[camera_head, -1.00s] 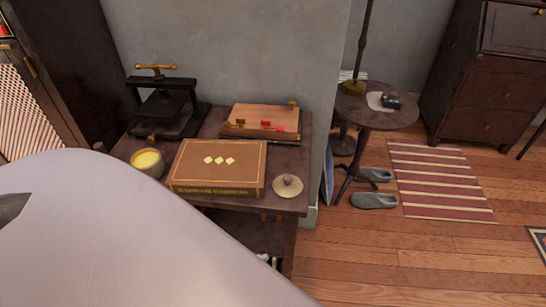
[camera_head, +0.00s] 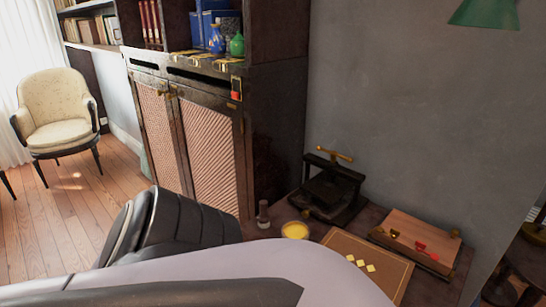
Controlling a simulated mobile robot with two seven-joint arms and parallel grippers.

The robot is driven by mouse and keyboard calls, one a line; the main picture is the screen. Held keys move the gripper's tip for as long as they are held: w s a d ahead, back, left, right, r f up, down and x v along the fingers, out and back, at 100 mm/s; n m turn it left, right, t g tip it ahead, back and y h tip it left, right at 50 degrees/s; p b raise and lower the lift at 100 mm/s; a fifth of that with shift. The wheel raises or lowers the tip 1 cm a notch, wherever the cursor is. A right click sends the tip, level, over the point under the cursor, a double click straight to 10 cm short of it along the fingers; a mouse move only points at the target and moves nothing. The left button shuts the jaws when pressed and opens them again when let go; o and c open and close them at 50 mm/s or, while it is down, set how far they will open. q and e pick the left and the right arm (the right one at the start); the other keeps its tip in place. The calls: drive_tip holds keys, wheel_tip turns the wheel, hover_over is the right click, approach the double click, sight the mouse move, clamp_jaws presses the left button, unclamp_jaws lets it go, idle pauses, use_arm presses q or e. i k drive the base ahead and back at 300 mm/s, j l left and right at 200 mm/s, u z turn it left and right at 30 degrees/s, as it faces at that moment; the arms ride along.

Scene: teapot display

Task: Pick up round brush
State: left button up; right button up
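I cannot clearly make out a round brush. A brown flat box (camera_head: 372,262) with yellow diamonds lies right of the bowl, partly hidden by my pale body part in the foreground. Neither gripper shows.
A black press (camera_head: 330,188) and a wooden case (camera_head: 415,240) with red parts stand on the table (camera_head: 460,285). A black padded chair back (camera_head: 170,228) is in front of a cabinet (camera_head: 195,140). A cream chair (camera_head: 58,108) stands far left; the floor (camera_head: 55,225) there is clear.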

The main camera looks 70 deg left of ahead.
sight(264, 217)
drive_tip(key=u, duration=2.4)
